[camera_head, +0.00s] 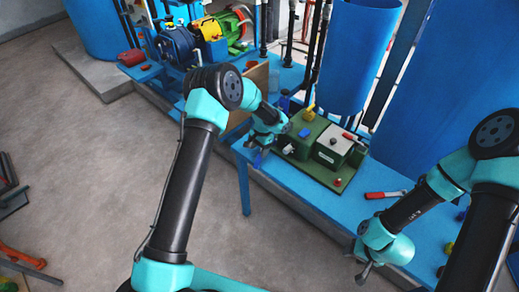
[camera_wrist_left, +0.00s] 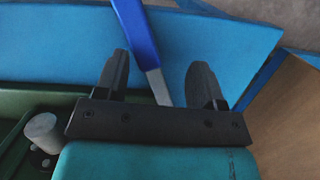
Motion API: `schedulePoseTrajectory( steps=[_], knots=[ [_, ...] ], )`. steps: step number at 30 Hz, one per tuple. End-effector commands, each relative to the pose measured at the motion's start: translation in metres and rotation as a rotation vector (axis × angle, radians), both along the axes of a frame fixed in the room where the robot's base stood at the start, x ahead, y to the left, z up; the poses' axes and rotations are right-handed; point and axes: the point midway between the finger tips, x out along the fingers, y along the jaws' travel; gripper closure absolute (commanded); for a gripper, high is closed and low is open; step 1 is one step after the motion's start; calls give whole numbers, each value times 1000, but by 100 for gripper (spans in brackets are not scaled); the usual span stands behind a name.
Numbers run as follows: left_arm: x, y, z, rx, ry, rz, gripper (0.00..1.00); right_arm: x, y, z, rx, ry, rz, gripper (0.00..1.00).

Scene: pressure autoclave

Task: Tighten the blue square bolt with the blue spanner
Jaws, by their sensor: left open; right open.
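My left gripper (camera_wrist_left: 158,70) is open in the left wrist view, its two black fingers spread apart. The blue spanner (camera_wrist_left: 137,32) lies between them in the picture, its blue handle pointing away and its metal shank running down behind the gripper base. Neither finger appears to touch it. In the head view my left gripper (camera_head: 256,147) is at the left end of the green plate, over the spanner's blue handle (camera_head: 258,161). A blue block (camera_head: 304,132), perhaps the blue square bolt, sits on the green housing. My right gripper (camera_head: 362,268) is open and empty, low at the right.
A red spanner (camera_head: 385,195) lies on the blue bench (camera_head: 340,210). A brown board (camera_head: 255,80) stands behind my left arm.

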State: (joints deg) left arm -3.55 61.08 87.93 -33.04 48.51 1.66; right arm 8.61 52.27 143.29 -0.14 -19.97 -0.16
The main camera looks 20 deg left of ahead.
Motion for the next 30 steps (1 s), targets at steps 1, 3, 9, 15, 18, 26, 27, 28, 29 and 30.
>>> schedulePoseTrajectory(
  steps=[1,3,9,15,18,26,27,28,29,30],
  knots=[
    [0,1,0,0,0,1,37,0,0,0,0,0,0,50],
    [0,1,0,0,0,2,37,0,0,0,0,0,0,50],
    [1,1,5,1,-1,3,37,0,0,0,0,0,0,50],
    [5,-1,26,1,-3,4,37,0,0,0,0,0,0,50],
    [9,-3,44,0,-5,4,37,0,0,0,0,0,0,50],
    [17,-8,93,1,-4,2,37,0,0,0,0,0,0,50],
    [18,-9,101,0,-3,2,37,0,0,0,0,0,0,50],
    [19,-9,106,0,-3,2,37,0,0,0,0,0,0,50],
    [21,-10,112,0,-5,2,37,0,0,0,0,0,0,50],
    [22,-11,120,0,-4,1,37,0,0,0,0,0,0,50]
  ],
)
